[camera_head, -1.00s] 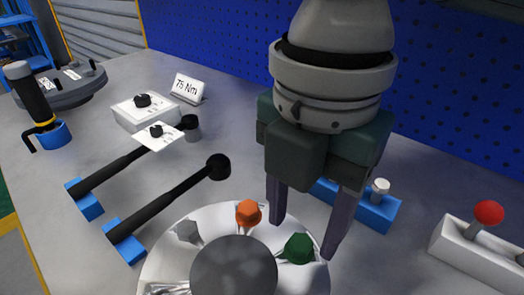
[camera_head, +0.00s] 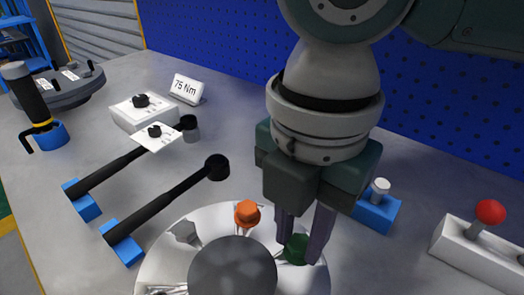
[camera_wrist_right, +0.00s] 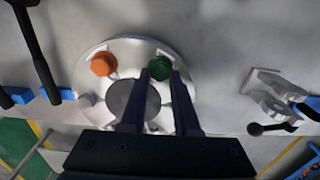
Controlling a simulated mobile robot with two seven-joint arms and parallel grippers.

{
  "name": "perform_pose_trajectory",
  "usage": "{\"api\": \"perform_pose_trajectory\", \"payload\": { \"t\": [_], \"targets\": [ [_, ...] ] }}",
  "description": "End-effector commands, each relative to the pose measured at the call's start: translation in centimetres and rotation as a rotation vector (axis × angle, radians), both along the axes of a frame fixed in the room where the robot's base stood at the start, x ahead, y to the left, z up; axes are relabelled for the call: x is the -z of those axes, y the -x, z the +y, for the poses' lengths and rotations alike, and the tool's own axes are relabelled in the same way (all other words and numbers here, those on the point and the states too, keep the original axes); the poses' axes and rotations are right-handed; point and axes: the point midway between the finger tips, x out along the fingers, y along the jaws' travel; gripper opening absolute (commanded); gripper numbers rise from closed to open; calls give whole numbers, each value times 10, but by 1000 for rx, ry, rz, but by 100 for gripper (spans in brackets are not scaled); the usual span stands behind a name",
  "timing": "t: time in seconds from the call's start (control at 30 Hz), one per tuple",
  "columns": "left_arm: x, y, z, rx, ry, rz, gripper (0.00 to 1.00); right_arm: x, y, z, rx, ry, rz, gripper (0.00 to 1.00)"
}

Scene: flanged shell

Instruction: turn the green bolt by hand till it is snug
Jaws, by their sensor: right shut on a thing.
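The green bolt (camera_head: 296,249) sits on the right side of the silver flanged shell (camera_head: 160,262), at the bottom of the head view. My right gripper (camera_head: 300,255) points down over it, with one finger on each side of the bolt, shut on it. The right wrist view shows the green bolt (camera_wrist_right: 159,67) between the tips of the two dark fingers (camera_wrist_right: 160,78). An orange bolt (camera_head: 247,213) stands on the flange to the left of the green one. My left gripper is not in view.
Two black wrenches (camera_head: 170,203) lie in blue holders left of the shell. A "75 Nm" sign (camera_head: 187,89) and a white box with a knob (camera_head: 143,110) stand behind. A red-knobbed lever box (camera_head: 478,250) and a blue block (camera_head: 377,212) stand to the right.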

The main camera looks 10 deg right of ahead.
Motion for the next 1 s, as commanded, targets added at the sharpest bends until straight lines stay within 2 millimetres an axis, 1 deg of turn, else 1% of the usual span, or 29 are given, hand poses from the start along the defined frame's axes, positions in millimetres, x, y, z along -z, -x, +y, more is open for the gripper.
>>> {"api": "perform_pose_trajectory", "payload": {
  "t": [0.37,0.57,0.77,1.0],
  "targets": [
    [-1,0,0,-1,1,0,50,0,0,0,2,1,1,0],
    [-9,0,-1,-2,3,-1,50,-3,1,0,35,1,3,0],
    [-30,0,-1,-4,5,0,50,-6,1,1,140,1,5,0],
    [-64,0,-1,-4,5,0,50,-8,0,1,348,-1,6,0]
  ]
}}
